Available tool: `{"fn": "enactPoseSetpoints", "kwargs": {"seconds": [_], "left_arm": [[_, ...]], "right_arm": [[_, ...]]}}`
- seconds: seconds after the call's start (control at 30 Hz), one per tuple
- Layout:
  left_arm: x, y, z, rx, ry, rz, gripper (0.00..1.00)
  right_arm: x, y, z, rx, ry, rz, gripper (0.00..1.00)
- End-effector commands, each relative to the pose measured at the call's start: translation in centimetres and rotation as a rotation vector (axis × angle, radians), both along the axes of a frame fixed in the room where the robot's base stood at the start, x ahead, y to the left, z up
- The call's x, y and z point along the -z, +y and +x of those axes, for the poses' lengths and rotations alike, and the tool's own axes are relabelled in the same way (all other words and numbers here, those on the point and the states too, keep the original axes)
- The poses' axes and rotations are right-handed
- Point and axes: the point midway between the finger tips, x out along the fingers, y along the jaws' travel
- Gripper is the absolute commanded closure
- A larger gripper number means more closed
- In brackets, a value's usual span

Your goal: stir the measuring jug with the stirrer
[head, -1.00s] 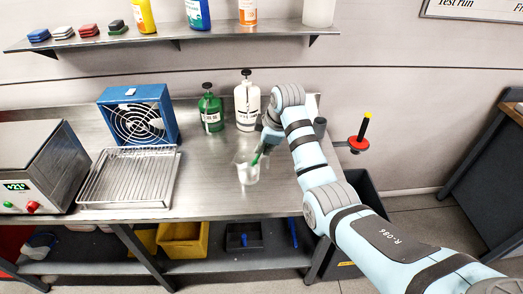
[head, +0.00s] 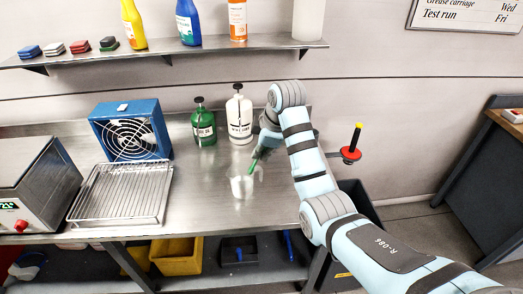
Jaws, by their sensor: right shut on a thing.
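The measuring jug (head: 243,187) is a small clear vessel with whitish contents, standing on the steel bench near its front edge. My right gripper (head: 259,153) is shut on the green stirrer (head: 251,168), just above and behind the jug. The stirrer slants down to the left, toward the jug's mouth. I cannot tell whether its lower tip is inside the jug. My left gripper is not in view.
Behind the jug stand a green bottle (head: 204,123) and a white bottle (head: 239,115). To the left are a wire rack tray (head: 121,193) and a blue fan (head: 131,130). A red holder with a yellow-tipped rod (head: 351,153) is right of my arm.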

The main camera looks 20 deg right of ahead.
Motion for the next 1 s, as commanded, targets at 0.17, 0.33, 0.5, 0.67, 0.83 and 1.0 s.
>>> {"fn": "enactPoseSetpoints", "kwargs": {"seconds": [0.17, 0.33, 0.5, 0.67, 0.83, 1.0], "left_arm": [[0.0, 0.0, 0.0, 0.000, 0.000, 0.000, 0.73], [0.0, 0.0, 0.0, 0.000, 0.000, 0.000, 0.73], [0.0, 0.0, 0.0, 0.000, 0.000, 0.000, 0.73], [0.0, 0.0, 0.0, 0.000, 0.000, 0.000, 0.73], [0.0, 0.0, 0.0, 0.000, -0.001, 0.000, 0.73], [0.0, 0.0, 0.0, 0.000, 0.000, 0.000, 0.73]], "right_arm": [[0.0, 0.0, 0.0, 0.000, 0.000, 0.000, 1.00], [-0.1, 0.0, 0.0, 0.000, 0.000, 0.000, 1.00], [-1.8, 0.0, 0.1, 0.000, -0.003, -0.001, 1.00], [-4.1, 0.0, 0.1, 0.000, -0.003, 0.000, 1.00], [-5.1, 0.0, 0.0, 0.000, 0.000, 0.000, 1.00], [-5.0, 0.0, 0.0, 0.000, 0.000, 0.000, 1.00]]}}
